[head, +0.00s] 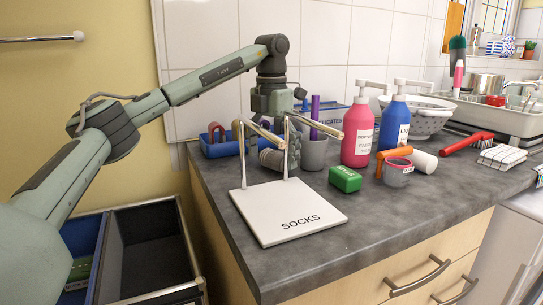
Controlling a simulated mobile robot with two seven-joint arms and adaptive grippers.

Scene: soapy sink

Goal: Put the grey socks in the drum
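My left gripper (284,143) points down beside the golden bars of a white stand (290,212) marked SOCKS, at the counter's near left. Its fingers are partly hidden by the bars and posts, so I cannot tell whether they are open or shut. A grey ribbed bundle (271,160), possibly the grey socks, shows behind the stand's posts, close to the fingers. I cannot tell whether it is held or touching them. No drum is recognisable in view. My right gripper is not in view.
A blue tray (219,147), a grey cup (314,153), a green block (345,180), pink (358,135) and blue (393,128) pump bottles and a small pot (397,172) crowd the counter. A dark bin (150,250) stands at lower left. The counter's front right is bare.

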